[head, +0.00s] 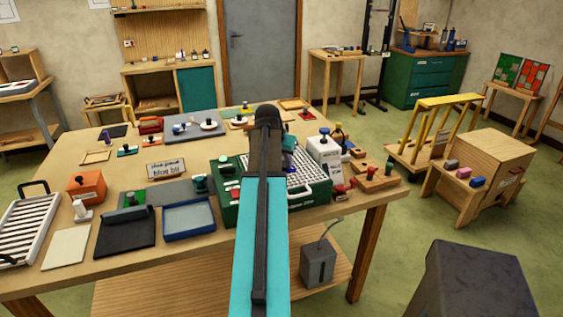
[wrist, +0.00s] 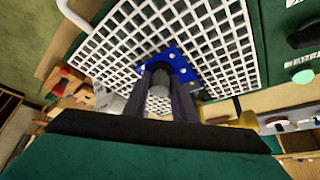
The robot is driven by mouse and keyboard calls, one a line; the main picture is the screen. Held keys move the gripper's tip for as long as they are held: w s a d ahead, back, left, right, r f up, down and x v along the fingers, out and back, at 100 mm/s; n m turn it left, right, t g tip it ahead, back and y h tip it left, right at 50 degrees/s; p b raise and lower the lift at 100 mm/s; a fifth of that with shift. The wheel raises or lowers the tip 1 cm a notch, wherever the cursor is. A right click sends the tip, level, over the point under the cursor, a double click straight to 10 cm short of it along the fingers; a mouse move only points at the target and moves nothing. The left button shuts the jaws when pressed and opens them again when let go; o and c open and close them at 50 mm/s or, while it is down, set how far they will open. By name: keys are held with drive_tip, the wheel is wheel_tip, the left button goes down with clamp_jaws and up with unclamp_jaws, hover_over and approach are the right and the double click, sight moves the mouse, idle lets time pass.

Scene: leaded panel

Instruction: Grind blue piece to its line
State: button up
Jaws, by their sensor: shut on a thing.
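The blue piece (wrist: 176,64) is a flat blue plate with pale dots in the wrist view. My gripper (wrist: 166,92) is shut on it, with dark fingers at its near edge. The piece lies over the white grid (wrist: 215,50) of the green grinder; whether it touches the grid I cannot tell. A grey round part shows between the fingers, and I cannot tell what it is. In the head view the green grinder (head: 228,208) with its white grid stands at the table's right front, and my own arm hides the gripper and most of the piece. No line on the piece is readable.
A white labelled box (head: 325,160) stands close to the right of the grinder, with a wooden block with red knobs (head: 375,180) beyond it. A blue tray (head: 188,236) and a dark mat (head: 125,240) lie to the left. Bare tabletop (head: 120,185) shows at left.

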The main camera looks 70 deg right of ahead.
drive_tip(key=shift+s+d, duration=0.25)
drive_tip(key=shift+s, duration=0.05)
idle(0.4)
drive_tip(key=shift+s+d, duration=0.75)
drive_tip(key=shift+w+a, duration=0.1)
drive_tip(key=shift+w, duration=0.05)
idle(0.5)
drive_tip(key=shift+w+a, duration=0.15)
drive_tip(key=shift+a, duration=0.15)
drive_tip(key=shift+s+a+p, duration=0.5)
drive_tip(key=shift+s+a, duration=0.8)
drive_tip(key=shift+a, duration=0.1)
